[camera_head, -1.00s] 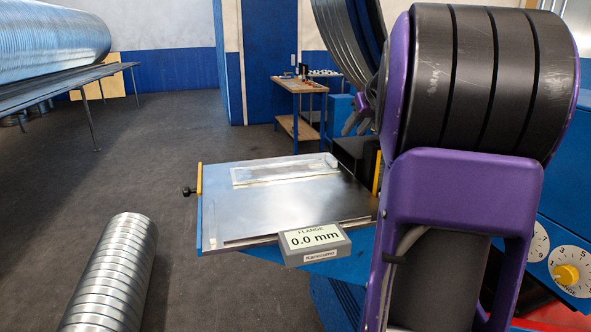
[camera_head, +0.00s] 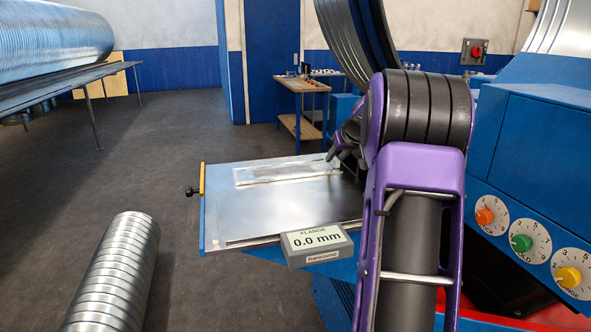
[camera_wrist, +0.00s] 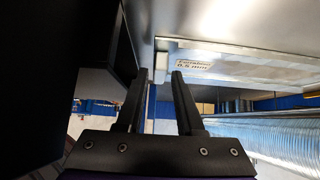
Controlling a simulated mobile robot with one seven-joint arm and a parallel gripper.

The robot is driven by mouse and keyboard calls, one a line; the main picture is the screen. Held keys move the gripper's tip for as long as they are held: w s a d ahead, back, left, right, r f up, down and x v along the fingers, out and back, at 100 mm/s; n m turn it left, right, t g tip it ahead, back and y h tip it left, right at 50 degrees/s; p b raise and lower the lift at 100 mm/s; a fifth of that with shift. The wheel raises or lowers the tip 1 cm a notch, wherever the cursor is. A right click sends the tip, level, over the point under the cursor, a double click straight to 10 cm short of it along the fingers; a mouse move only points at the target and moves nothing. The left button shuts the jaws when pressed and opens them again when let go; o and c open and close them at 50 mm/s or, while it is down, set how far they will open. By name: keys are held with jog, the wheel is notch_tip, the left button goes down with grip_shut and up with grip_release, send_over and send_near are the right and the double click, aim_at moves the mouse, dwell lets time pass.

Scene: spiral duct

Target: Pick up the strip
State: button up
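The strip (camera_head: 287,170) is a flat, shiny metal piece lying along the back of the grey metal table (camera_head: 270,206). In the wrist view it shows at the upper right, with a small printed label reading 0.5 mm (camera_wrist: 194,64). My gripper (camera_wrist: 161,73) is open, with two black fingers apart and nothing seen held between them. Its fingertips are close to the labelled end of the strip. In the head view my gripper (camera_head: 336,152) is at the strip's right end, partly hidden by my arm. I cannot tell whether a finger touches the strip.
A display reading 0.0 mm (camera_head: 317,242) sits at the table's front edge. A blue machine with coloured dials (camera_head: 521,243) stands on the right. A spiral duct (camera_head: 113,275) lies at front left. A dark block (camera_wrist: 90,40) is close to my gripper's left side in the wrist view.

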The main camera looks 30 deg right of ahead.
jog(key=shift+w+d+f, duration=0.15)
jog(key=shift+w+f, duration=0.35)
grip_shut()
dwell(1.1)
